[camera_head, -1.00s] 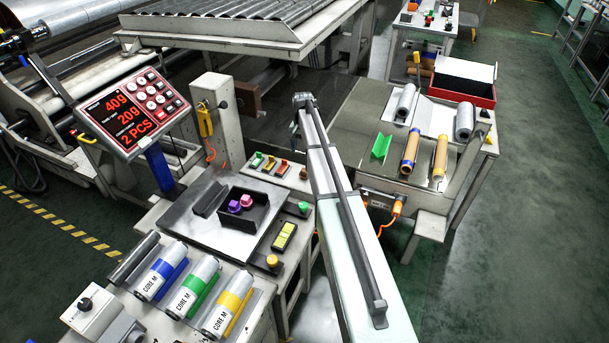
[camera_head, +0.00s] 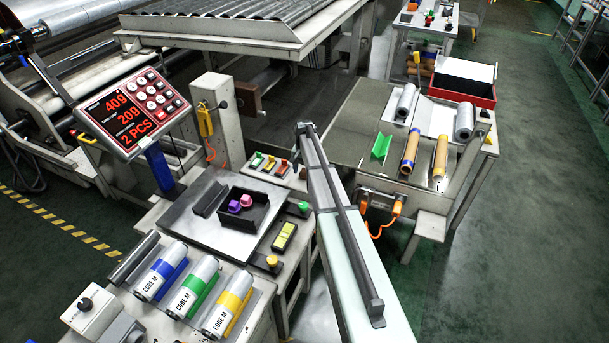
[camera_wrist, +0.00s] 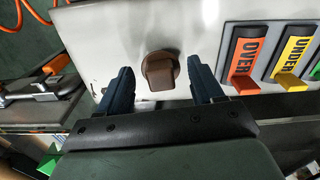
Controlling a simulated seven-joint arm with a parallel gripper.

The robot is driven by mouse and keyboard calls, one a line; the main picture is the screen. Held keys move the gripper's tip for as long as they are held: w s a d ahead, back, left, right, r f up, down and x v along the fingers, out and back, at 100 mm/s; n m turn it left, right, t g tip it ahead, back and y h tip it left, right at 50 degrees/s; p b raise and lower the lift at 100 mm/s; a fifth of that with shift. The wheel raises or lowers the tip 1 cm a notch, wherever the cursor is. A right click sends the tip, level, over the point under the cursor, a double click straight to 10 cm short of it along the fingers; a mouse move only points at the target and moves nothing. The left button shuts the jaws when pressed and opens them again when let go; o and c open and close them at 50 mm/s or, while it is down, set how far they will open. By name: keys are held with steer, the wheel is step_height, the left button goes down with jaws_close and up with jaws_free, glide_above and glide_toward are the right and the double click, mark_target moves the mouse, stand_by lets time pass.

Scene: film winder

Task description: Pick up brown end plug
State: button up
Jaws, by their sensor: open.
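The brown end plug (camera_wrist: 160,70) shows in the wrist view on a light grey panel, a little beyond the fingertips and between their lines. My gripper (camera_wrist: 157,76) is open, with one dark blue finger to each side of the plug and clear gaps to both. It does not appear to touch the plug.
To the right in the wrist view are an orange OVER tab (camera_wrist: 250,55) and a yellow UNDER tab (camera_wrist: 291,55). An orange cable (camera_wrist: 35,12) lies at the upper left. In the head view, a black tray (camera_head: 262,216) holds pink and purple plugs.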

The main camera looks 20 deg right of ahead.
steer(key=shift+f, duration=0.7)
steer(key=c, duration=0.8)
steer(key=shift+c, duration=0.2)
steer(key=shift+r, duration=0.15)
